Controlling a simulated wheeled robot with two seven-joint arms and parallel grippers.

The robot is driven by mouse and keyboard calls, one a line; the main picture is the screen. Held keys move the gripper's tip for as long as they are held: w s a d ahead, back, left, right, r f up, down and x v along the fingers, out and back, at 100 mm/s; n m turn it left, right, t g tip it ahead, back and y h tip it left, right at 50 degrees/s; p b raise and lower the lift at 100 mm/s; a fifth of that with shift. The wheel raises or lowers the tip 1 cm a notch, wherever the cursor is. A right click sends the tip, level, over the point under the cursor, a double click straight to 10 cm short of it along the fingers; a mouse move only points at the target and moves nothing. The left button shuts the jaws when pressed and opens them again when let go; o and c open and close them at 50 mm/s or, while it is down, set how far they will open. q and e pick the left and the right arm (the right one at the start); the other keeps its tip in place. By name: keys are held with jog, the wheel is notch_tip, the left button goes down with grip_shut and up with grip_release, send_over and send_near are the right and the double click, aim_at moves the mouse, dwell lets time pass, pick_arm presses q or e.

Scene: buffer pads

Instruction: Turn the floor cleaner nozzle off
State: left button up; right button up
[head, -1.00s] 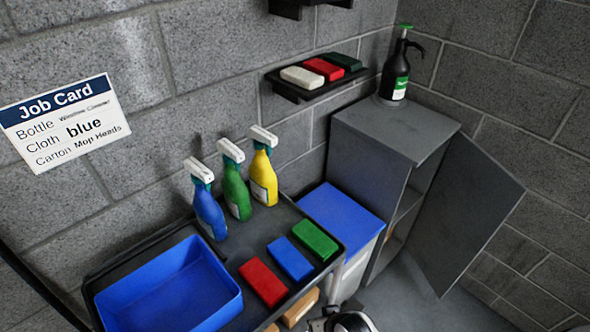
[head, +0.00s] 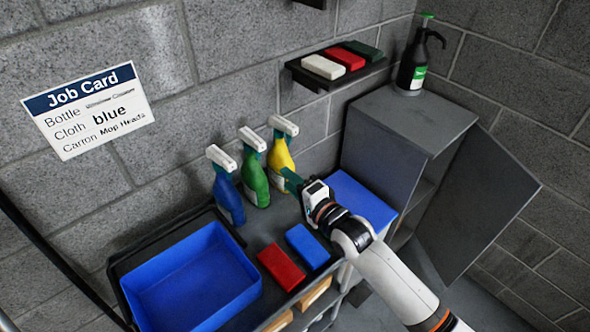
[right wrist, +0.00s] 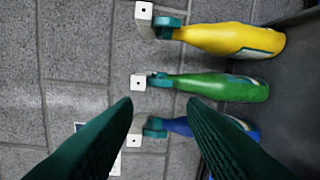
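Three spray bottles with white nozzle heads stand upright in a row on the trolley top: blue (head: 228,198), green (head: 254,180) and yellow (head: 281,158). I cannot read which one is floor cleaner. My right gripper (head: 291,181) is just in front of the yellow bottle's lower part. In the right wrist view its fingers (right wrist: 160,106) are apart with nothing held between them. That view also shows the yellow bottle (right wrist: 225,39), the green bottle (right wrist: 215,87) and the blue bottle (right wrist: 180,126), partly hidden by a finger. The white nozzle faces show a dark dot. My left gripper is not in view.
A blue tray (head: 190,280), a red block (head: 281,267) and a blue block (head: 307,245) are on the trolley. A grey cabinet (head: 415,120) with its door open carries a dark pump bottle (head: 414,65). A wall shelf (head: 318,82) holds several blocks. A job card (head: 88,110) hangs left.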

aim_at(263, 148)
jog(key=shift+m+t+y, duration=0.4)
jog(key=shift+m, duration=0.1)
jog(key=w+a+b, duration=0.1)
jog(key=w, duration=0.1)
jog(key=w+a+r+b, duration=0.1)
jog(key=w, duration=0.1)
jog(key=w+a+r+b, duration=0.1)
jog(key=w+a+b, duration=0.1)
jog(key=shift+w+a, duration=0.1)
jog(key=shift+w, duration=0.25)
jog(key=shift+b+x, duration=0.4)
jog(key=shift+x, duration=0.95)
jog(key=shift+r, duration=0.15)
